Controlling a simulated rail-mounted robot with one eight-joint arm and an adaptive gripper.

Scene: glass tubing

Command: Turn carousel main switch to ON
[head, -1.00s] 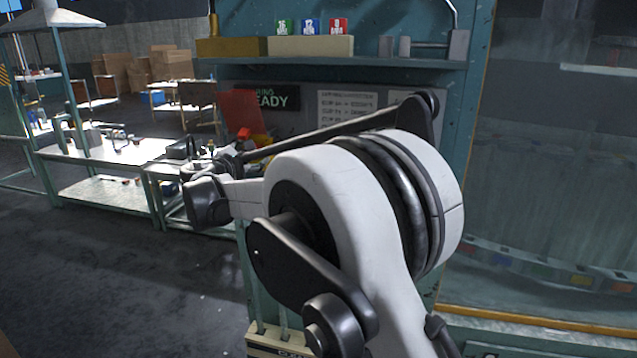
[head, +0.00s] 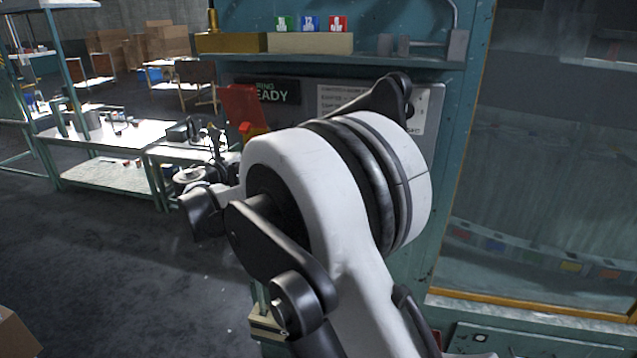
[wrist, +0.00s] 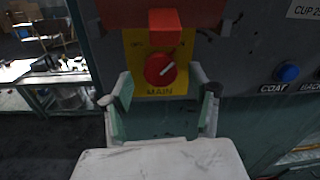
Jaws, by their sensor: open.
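The main switch (wrist: 160,69) is a round red knob on a yellow plate (wrist: 134,62) marked MAIN in the wrist view. A pale pointer line on the knob slants to the upper right. A red block (wrist: 165,27) sits just above it and hides part of the plate's upper lettering. My gripper (wrist: 161,88) is open, with one finger on each side of the knob's plate. I cannot tell whether the fingers touch anything. In the head view, a raised red panel (head: 243,105) shows beside my arm, which hides most of the switch area.
Blue buttons, one labelled COAT (wrist: 287,72), are on the grey panel to the right. In the head view a shelf (head: 340,60) with small coloured boxes is above the panel. Workbenches (head: 110,140) stand at the left, and a glass-fronted enclosure (head: 545,180) is at the right.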

